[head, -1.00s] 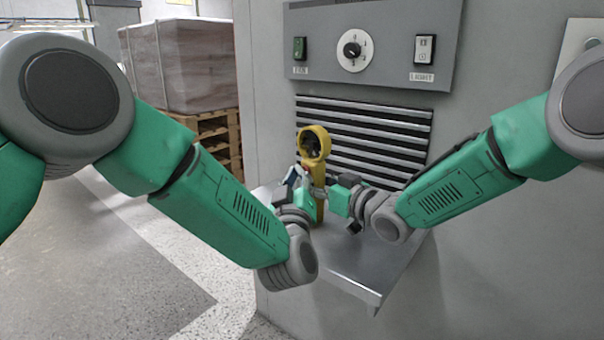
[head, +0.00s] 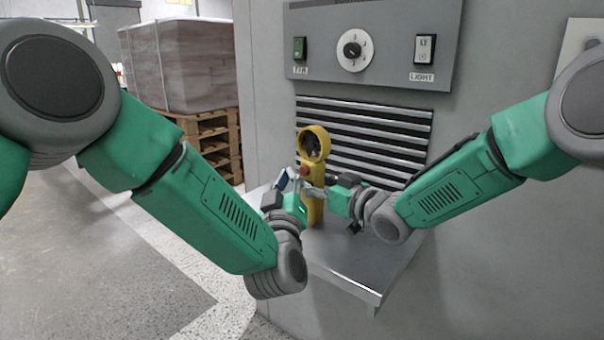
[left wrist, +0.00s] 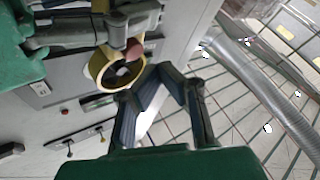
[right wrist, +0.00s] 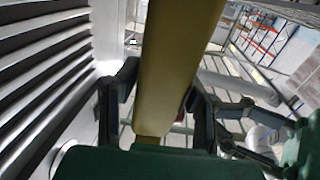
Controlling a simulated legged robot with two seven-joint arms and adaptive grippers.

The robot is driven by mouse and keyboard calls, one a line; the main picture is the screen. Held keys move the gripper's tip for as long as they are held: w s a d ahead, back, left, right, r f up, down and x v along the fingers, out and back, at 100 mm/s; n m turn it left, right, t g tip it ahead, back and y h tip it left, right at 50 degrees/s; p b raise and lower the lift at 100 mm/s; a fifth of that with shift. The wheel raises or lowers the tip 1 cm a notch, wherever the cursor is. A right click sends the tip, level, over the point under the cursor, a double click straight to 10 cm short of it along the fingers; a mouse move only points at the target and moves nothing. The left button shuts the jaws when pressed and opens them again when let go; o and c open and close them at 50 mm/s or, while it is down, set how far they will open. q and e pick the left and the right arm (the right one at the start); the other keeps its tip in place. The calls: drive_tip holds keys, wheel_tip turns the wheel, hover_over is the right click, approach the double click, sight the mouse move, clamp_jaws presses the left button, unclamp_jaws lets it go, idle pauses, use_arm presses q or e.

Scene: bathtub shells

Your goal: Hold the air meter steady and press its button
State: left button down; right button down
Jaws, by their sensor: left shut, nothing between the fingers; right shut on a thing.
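The yellow air meter (head: 313,147) stands upright above the metal shelf, its round ring head on top. Its red button (head: 304,171) shows below the ring in the head view, and in the left wrist view (left wrist: 134,50). My right gripper (head: 318,191) is shut on the meter's handle; the right wrist view shows the yellow handle (right wrist: 176,65) between the fingers. My left gripper (head: 290,179) is shut and empty just left of the button. In the left wrist view its fingertips (left wrist: 162,72) are beside the ring, apart from the button.
The metal shelf (head: 345,275) lies beneath both grippers. Behind it are a slatted vent (head: 375,125) and a control panel (head: 385,30) with switches and a dial. Wrapped boxes on a pallet (head: 185,65) stand at the left back. The floor at left is clear.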

use_arm(q)
drive_tip(key=s+a, duration=0.3)
drive_tip(key=shift+s+a, duration=0.1)
idle(0.8)
use_arm(e)
drive_tip(key=c, duration=1)
unclamp_jaws()
drive_tip(key=shift+o, duration=0.2)
